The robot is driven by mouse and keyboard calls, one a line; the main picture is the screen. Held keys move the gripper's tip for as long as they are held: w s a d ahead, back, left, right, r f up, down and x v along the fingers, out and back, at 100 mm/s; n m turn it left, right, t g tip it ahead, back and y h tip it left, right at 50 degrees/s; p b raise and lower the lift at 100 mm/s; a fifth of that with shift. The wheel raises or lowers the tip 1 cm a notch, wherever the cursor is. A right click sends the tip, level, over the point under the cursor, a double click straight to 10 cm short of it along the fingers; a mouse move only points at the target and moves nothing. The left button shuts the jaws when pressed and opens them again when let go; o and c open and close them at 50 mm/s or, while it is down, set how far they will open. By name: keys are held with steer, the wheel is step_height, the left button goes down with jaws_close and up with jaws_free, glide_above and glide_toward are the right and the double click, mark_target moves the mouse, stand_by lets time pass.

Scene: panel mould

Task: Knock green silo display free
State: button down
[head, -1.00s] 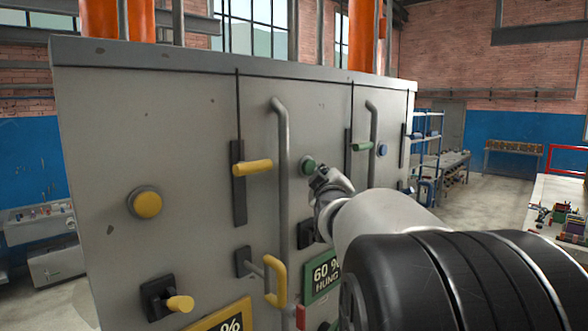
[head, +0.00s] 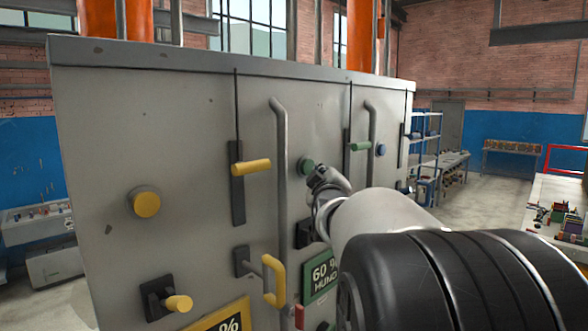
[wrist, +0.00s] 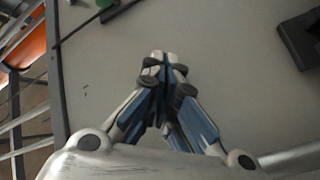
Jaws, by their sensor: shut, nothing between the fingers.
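The green display (head: 322,277), a plate with "60 %" lettering, is on the grey panel, low and left of my arm. My arm covers its right part. My gripper (head: 316,173) is in front of the panel, above the display, close to a round green button (head: 306,166). In the wrist view my gripper (wrist: 165,60) is shut and empty, its fingertips together over bare panel. I cannot tell whether they touch the panel. The display is not recognisable in the wrist view.
A tall grey handle bar (head: 281,190) stands left of my gripper. A green lever (head: 360,147) and a second bar (head: 371,140) are to the right. A yellow lever (head: 251,167), yellow handle (head: 275,279) and yellow display (head: 222,320) are on the left.

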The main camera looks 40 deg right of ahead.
steer(key=shift+w, duration=0.4)
steer(key=shift+w+a, duration=0.1)
steer(key=shift+w, duration=0.35)
stand_by(0.9)
steer(key=shift+s, duration=0.1)
steer(key=shift+s+b, duration=0.8)
steer(key=shift+b, duration=0.1)
steer(key=s+b, duration=0.1)
steer(key=s, duration=0.2)
steer(key=s+b, duration=0.1)
steer(key=s, duration=0.1)
steer(key=shift+d+b, duration=0.25)
steer(key=shift+b, duration=0.05)
stand_by(0.4)
